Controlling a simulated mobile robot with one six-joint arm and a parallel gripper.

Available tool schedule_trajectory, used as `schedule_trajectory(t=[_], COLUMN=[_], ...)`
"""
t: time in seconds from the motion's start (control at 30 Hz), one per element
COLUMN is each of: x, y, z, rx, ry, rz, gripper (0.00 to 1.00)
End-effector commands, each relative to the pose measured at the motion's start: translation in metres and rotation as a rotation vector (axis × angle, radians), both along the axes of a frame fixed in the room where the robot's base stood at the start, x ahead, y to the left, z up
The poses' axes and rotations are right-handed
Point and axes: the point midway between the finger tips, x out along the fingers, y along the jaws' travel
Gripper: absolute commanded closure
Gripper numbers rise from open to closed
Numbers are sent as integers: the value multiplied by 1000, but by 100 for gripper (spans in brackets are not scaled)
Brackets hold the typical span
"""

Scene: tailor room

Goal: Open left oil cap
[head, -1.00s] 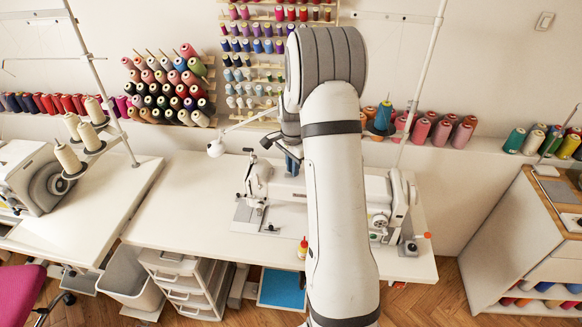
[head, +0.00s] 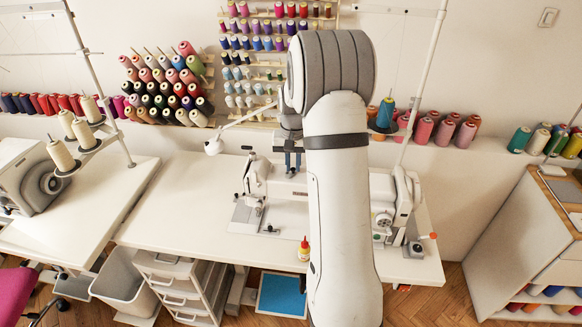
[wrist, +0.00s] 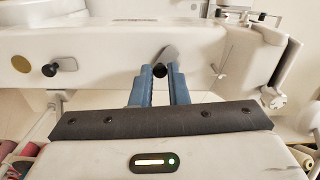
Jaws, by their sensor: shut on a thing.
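The white sewing machine (head: 382,186) stands on the table, with my arm across its middle in the head view. My gripper (head: 292,160) is at the top of the machine's arm. In the wrist view my gripper (wrist: 160,72) has its two blue fingers closed around the black knob of one oil cap (wrist: 168,53), which has a grey plate. A second oil cap (wrist: 66,65), with a grey plate and black knob, sits apart to the left in the wrist view. I cannot tell whether the held cap is raised.
A small bottle with a red tip (head: 304,249) stands near the front edge of the white table (head: 190,205). The table's left part is clear. Thread stands and spools (head: 165,85) line the back wall. Another machine (head: 28,178) stands at left.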

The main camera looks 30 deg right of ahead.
Motion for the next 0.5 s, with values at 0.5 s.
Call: schedule_trajectory(t=[0.5], x=[5], y=[-1], z=[4], rx=[-8], ry=[-17], rz=[402], gripper=[100])
